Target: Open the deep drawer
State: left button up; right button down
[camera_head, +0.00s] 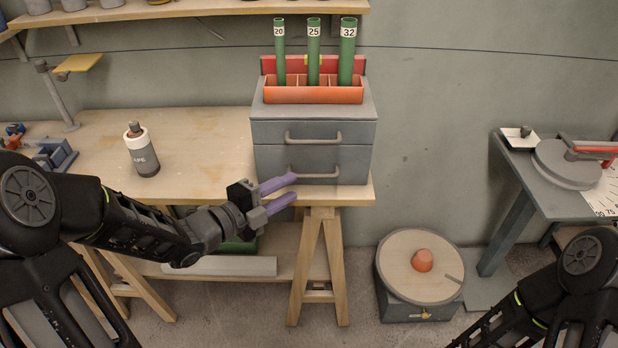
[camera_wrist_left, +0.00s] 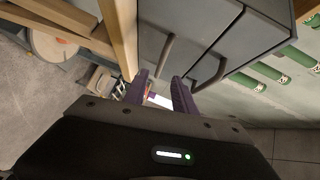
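A grey two-drawer cabinet (camera_head: 262,128) stands on the right end of the wooden bench. Its lower drawer (camera_head: 352,163) has the taller front, and both drawers look closed. The lower drawer's bar handle (camera_head: 318,175) also shows in the left wrist view (camera_wrist_left: 167,55). The upper drawer's handle (camera_head: 312,138) shows there too (camera_wrist_left: 212,76). My left gripper (camera_head: 287,190), with purple fingers, is open and empty just in front of the lower handle's left end. In the left wrist view its fingertips (camera_wrist_left: 160,78) are apart near that handle; contact cannot be told. My right gripper is out of view.
An orange tray (camera_head: 312,96) with green tubes stands on the cabinet. A white-and-grey bottle (camera_head: 142,150) is on the bench (camera_head: 200,125). A trestle leg (camera_head: 335,262) stands below the cabinet.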

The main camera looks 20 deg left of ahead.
aim_at(310, 177)
pick_arm(q)
jog(key=x, duration=0.7)
jog(key=shift+c, duration=0.2)
grip_shut()
dwell(1.2)
